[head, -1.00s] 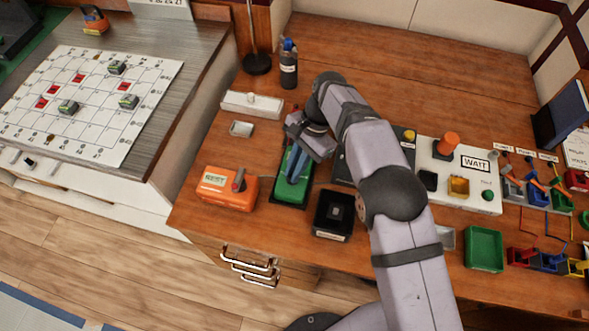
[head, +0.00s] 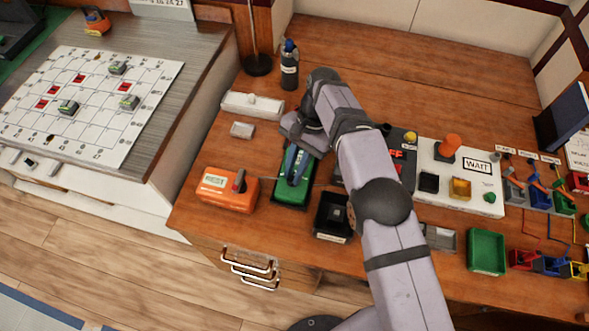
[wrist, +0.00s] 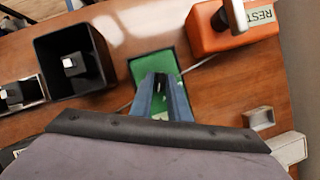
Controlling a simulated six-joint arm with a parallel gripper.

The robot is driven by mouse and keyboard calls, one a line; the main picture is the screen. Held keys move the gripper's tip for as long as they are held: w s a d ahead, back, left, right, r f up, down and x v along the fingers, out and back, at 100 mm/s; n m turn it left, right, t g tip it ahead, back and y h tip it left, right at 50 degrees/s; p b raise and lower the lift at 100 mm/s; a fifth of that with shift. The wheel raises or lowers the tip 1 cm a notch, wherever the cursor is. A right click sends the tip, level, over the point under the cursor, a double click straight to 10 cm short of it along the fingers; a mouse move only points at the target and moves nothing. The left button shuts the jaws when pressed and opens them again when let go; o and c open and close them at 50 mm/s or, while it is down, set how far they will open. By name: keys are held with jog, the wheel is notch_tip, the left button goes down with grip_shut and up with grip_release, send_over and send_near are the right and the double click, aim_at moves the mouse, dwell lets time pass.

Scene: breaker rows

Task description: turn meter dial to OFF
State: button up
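My gripper (head: 292,178) points down over a green, dark-edged tray or panel (head: 291,195), right of the orange box. In the wrist view, its two blue-grey fingers (wrist: 161,82) are apart, with a small dark shape between or beyond them. Contact cannot be told.
A black open box (head: 333,215) stands close right of the green panel. Behind are a white switch box (head: 252,104) and a bottle (head: 289,65). A WAIT panel (head: 460,178) and a green bin (head: 486,251) lie right. The desk's back is clear.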

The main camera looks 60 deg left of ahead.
jog(key=shift+o, duration=0.9)
jog(key=shift+r, duration=0.1)
notch_tip(320, 180, up, 10)
